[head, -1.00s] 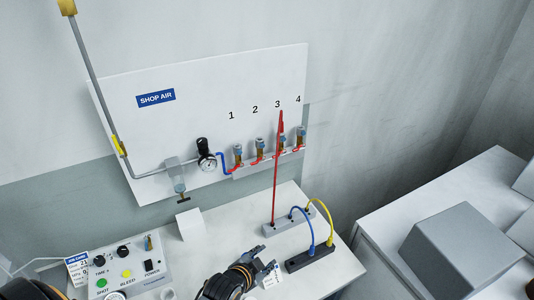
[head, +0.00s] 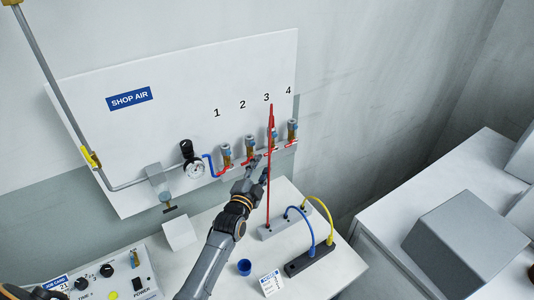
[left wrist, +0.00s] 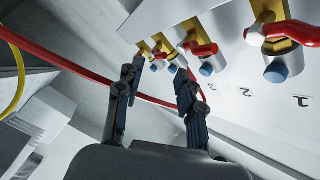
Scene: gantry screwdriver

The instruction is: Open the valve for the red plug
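The red hose (head: 268,195) rises from the left end of the grey socket strip (head: 275,228) and passes in front of the valve marked 3 (head: 273,138). Its plug is too small to make out. Valves 1 (head: 226,153), 2 (head: 250,145) and 4 (head: 292,131) share the row, each brass and blue with a red handle. My left gripper (head: 258,170) is just below valves 2 and 3. In the left wrist view its fingers (left wrist: 158,85) are apart and empty, below the valve row, with the red hose crossing behind them. My right gripper is not in view.
A pressure gauge (head: 195,170) hangs left of the valves on the white panel. Blue (head: 308,222) and yellow (head: 330,215) hoses join the grey strip to a dark strip (head: 310,259). A blue cup (head: 244,267) and control box (head: 115,275) stand on the bench.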

